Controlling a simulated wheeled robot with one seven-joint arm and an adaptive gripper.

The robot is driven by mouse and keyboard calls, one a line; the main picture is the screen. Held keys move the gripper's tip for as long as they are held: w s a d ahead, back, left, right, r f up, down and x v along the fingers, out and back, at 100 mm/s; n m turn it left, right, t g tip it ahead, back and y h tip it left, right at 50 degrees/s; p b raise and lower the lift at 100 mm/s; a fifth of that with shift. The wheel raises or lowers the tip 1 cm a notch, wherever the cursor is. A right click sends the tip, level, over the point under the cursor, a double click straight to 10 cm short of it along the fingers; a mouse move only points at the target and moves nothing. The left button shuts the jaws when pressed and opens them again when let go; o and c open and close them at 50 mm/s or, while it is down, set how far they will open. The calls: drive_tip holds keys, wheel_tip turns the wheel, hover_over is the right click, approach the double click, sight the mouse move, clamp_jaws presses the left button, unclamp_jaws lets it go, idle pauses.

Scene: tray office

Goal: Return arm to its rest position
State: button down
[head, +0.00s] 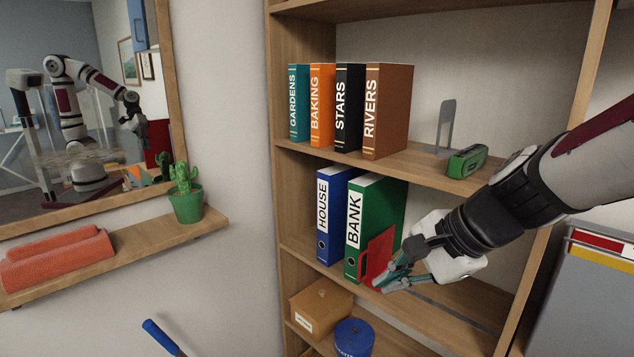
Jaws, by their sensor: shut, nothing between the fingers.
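My gripper (388,284) is in the head view at the middle shelf of the bookcase. Its fingers are shut and empty. The fingertips are in front of a red flat thing (377,256) beside the green BANK binder (372,219); I cannot tell whether they touch it. My arm reaches in from the right edge of the picture, across the bookcase's right side. Part of the shelf behind the gripper and arm is hidden.
The blue HOUSE binder (331,216) stands left of BANK. Above are several books, a grey bookend (446,127) and a green object (467,161) close to my arm. A cardboard box (319,308) and blue tin (354,338) sit below. A potted cactus (186,205) stands left.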

drive_tip(key=s+d+r+n+h, duration=0.1)
drive_tip(key=s+d+n+h, duration=0.2)
drive_tip(key=s+n, duration=0.3)
drive_tip(key=s+d+r+n+h, duration=0.1)
drive_tip(key=s+d+n+h, duration=0.1)
drive_tip(key=s+d+n, duration=0.2)
drive_tip(key=shift+s+r+n+h, duration=0.15)
drive_tip(key=shift+s+n+h, duration=0.25)
drive_tip(key=shift+s+n, duration=2.3)
drive_tip(key=shift+s+m, duration=1.15)
drive_tip(key=shift+m, duration=0.05)
